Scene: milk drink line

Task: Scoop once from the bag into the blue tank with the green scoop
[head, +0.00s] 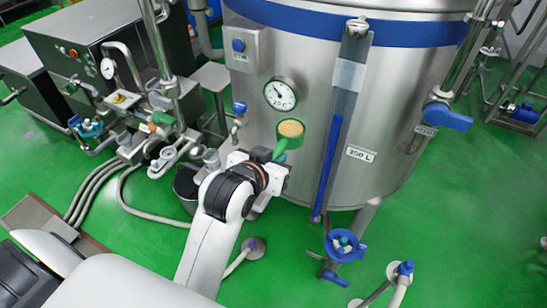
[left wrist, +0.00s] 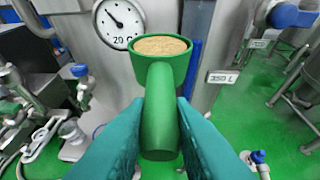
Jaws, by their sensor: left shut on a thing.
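The green scoop (head: 283,143) is held up in front of the steel tank with blue bands (head: 300,60). Its cup is filled with tan powder (head: 290,128). The scoop also shows in the left wrist view (left wrist: 159,100), cup facing up and handle toward me. My left gripper (head: 272,160) is shut on the handle, with a teal finger on each side. The scoop is below the tank's upper blue band, beside the round gauge (head: 280,94). The tank's top opening is out of view. No bag and no right gripper show in these frames.
A vertical sight tube (head: 340,120) with blue fill runs down the tank front. Pipes and valves (head: 160,125) and a steel cabinet (head: 100,45) stand at the left. A blue valve (head: 343,245) is below the tank.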

